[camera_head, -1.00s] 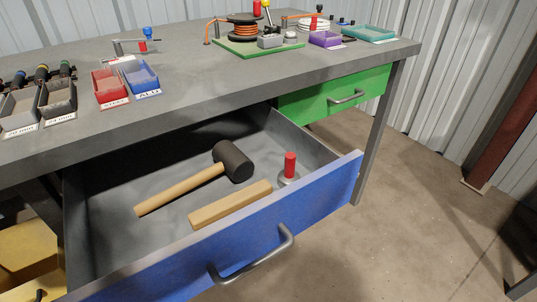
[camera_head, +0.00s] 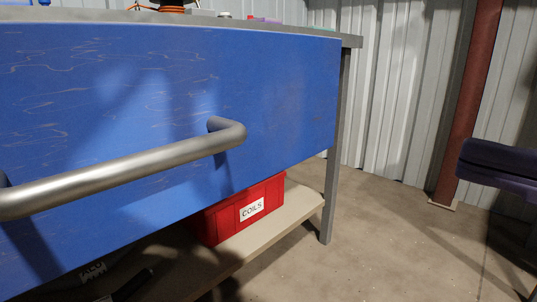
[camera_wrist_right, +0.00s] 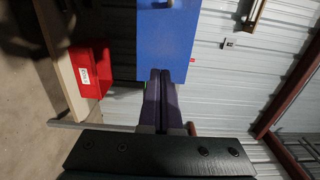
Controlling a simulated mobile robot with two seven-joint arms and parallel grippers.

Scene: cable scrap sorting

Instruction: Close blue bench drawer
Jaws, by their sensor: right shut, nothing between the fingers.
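The blue drawer front (camera_head: 270,90) fills the left and middle of the head view, very close to the camera. It hides the drawer's inside and the green drawer. Its grey bar handle (camera_head: 130,165) crosses the lower left of the panel. My right gripper (camera_head: 478,160) shows at the right edge of the head view, apart from the panel in the picture. In the right wrist view, my right gripper (camera_wrist_right: 160,75) is shut and empty, its fingertips overlapping the edge of the blue front (camera_wrist_right: 168,40). I cannot tell whether they touch. My left gripper is not in view.
A red box labelled COILS (camera_head: 245,210) sits on the lower shelf (camera_head: 285,215) under the drawer. A grey bench leg (camera_head: 333,180) stands right of the panel. A brown post (camera_head: 470,100) stands by the metal wall (camera_head: 400,80). Bare floor (camera_head: 375,240) lies between.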

